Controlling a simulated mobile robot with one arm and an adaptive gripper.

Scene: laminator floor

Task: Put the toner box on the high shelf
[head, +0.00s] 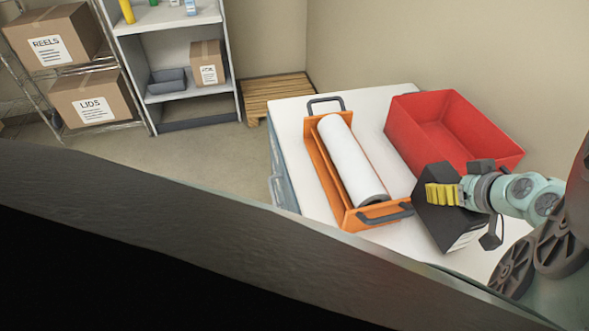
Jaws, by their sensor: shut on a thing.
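A black box (436,224), which I take to be the toner box, is at the right, at the white-topped cabinet. It has a pale striped label on its lower side and looks tilted. My gripper (443,194), with a yellow ridged part showing, is shut on this box from the right. I cannot tell whether the box touches the cabinet top. The white shelf unit (236,75) stands at the back left. Its upper visible shelf (160,21) holds a yellow bottle and several small items; anything above is cut off.
An orange tray (312,152) with a white roll (350,160) lies left of the black box. A red bin (400,126) is behind it. A wooden pallet (270,90) lies beside the shelf unit. Cartons (97,104) fill a wire rack at left. A dark beam (150,200) crosses the foreground.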

